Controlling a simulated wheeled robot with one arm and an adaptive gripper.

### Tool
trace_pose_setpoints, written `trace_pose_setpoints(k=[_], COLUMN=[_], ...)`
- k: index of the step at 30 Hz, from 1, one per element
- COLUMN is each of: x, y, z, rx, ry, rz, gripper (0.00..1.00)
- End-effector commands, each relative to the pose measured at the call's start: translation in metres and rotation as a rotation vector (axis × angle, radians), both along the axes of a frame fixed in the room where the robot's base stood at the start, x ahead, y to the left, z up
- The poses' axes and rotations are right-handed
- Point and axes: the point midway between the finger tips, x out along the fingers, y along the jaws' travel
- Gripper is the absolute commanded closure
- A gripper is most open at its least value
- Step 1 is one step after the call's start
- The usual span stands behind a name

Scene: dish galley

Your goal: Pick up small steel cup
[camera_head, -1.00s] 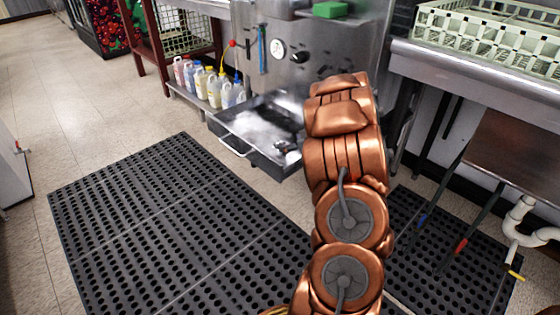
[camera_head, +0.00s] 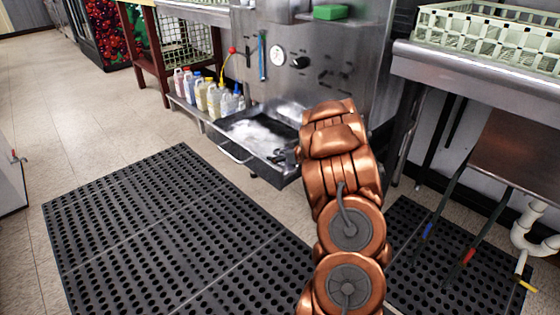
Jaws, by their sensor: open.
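I cannot make out a small steel cup in this view. My copper-coloured arm rises through the middle of the picture and bends over at the top. A dark part that looks like my gripper (camera_head: 286,156) shows just left of the arm, at the right end of a steel tray (camera_head: 236,152). The gripper is open; most of it is hidden behind the arm, and no object shows in it. The tray has a front handle and a bright, whitish inside. Its right end is partly covered by my arm and gripper.
Several bottles (camera_head: 201,92) stand on a low shelf left of the tray. A steel machine panel (camera_head: 330,60) rises behind. A pale dish rack (camera_head: 490,35) sits on the right counter (camera_head: 470,65). Black perforated mats (camera_head: 160,235) cover the floor; tiles at left are clear.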

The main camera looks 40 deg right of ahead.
Motion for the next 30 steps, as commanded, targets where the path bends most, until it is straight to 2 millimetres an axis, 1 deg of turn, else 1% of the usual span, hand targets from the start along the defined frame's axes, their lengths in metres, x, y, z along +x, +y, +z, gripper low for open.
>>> trace_pose_setpoints(k=[4, 5, 19, 26, 29, 30], x=[0.000, 0.000, -0.001, -0.001, 0.000, -0.001], y=[0.000, 0.000, 0.000, 0.000, 0.000, 0.000], z=[0.001, 0.001, 0.001, 0.002, 0.010, 0.015], rx=[0.000, 0.000, 0.000, 0.000, 0.000, -0.001], ry=[0.000, 0.000, 0.000, 0.000, 0.000, 0.000], rz=[0.000, 0.000, 0.000, 0.000, 0.001, 0.000], gripper=[0.18, 0.20, 0.69, 0.69, 0.69, 0.69])
